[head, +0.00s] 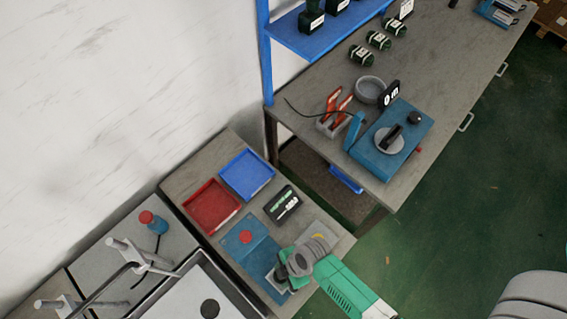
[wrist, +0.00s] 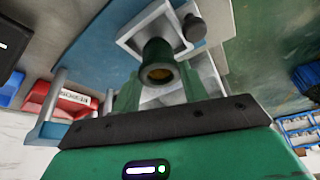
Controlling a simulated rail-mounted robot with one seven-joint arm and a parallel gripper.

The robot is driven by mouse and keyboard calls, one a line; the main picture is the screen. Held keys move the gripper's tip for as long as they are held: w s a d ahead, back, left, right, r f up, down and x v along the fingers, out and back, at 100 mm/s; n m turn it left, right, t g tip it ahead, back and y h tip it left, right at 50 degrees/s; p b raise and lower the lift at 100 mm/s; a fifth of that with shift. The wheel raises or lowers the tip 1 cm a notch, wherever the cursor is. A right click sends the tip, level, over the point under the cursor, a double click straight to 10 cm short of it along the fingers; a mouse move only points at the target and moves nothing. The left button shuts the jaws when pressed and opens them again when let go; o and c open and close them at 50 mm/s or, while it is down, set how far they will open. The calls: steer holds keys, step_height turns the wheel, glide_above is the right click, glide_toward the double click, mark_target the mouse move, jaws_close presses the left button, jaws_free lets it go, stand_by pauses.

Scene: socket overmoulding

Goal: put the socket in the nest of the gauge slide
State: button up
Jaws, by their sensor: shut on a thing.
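My gripper (wrist: 157,90) is shut on the socket (wrist: 158,62), a dark round piece with a brass-coloured bore, in the middle of the wrist view. The gauge slide is a blue plate (wrist: 90,38) with a pale square-framed nest (wrist: 128,42) on it. The socket shows in front of the nest's frame; I cannot tell whether they touch. In the head view my gripper (head: 276,280) is over the right end of the blue gauge plate (head: 257,256). There the arm hides the socket and most of the nest.
A red tray (head: 211,207), a blue tray (head: 247,174) and a black display box (head: 283,204) lie on the same bench. A red round knob (head: 245,236) is on the gauge plate. A second bench with a blue device (head: 392,140) stands at upper right.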

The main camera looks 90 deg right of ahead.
steer(key=shift+f, duration=0.55)
steer(key=shift+f, duration=0.15)
steer(key=o, duration=1)
steer(key=v, duration=1.2)
steer(key=shift+p, duration=0.3)
